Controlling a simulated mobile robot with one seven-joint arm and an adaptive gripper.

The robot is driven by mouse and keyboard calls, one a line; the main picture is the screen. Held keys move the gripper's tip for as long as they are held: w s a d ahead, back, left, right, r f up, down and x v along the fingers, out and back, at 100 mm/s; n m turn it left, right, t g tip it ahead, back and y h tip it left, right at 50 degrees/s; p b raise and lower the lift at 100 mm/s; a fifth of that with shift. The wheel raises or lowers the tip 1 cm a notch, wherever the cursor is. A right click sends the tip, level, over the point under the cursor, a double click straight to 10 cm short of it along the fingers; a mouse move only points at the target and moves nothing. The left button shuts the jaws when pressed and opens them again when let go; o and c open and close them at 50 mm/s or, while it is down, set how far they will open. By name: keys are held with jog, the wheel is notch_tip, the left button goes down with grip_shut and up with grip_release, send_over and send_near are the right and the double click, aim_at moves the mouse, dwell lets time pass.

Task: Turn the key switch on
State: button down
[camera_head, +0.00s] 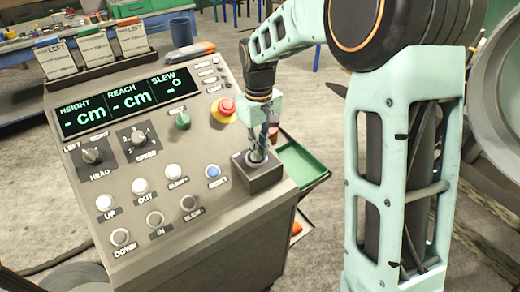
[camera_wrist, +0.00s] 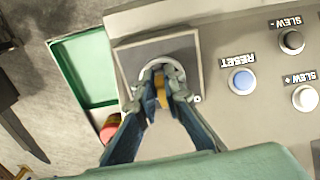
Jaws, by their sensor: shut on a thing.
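The key switch sits on a raised square block (camera_head: 264,177) at the right edge of the sloping control panel (camera_head: 150,240). In the wrist view its round metal collar (camera_wrist: 147,80) is on a dark square plate (camera_wrist: 194,57). My gripper (camera_head: 259,155) reaches down onto it from above. In the wrist view my gripper (camera_wrist: 160,92) is shut on the yellowish key (camera_wrist: 161,90), which stands in the collar. The fingers hide part of the key and collar. The displays (camera_head: 123,101) above are lit, reading dashes in green.
A blue reset button (camera_head: 213,171) and white slew button (camera_head: 173,172) are left of the block. A red emergency stop (camera_head: 226,105) on yellow is above it. A green tray (camera_head: 298,163) is beside the panel's right edge. Several other knobs and buttons fill the panel.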

jog(key=m, duration=0.4)
jog(key=shift+s+a+m, duration=0.1)
jog(key=shift+a+m, duration=0.15)
jog(key=shift+m, duration=0.05)
jog(key=shift+a+m, duration=0.2)
jog(key=shift+m, duration=1.7)
jog(key=c, duration=2)
grip_release()
jog(key=shift+c, duration=0.2)
notch_tip(320, 180, up, 12)
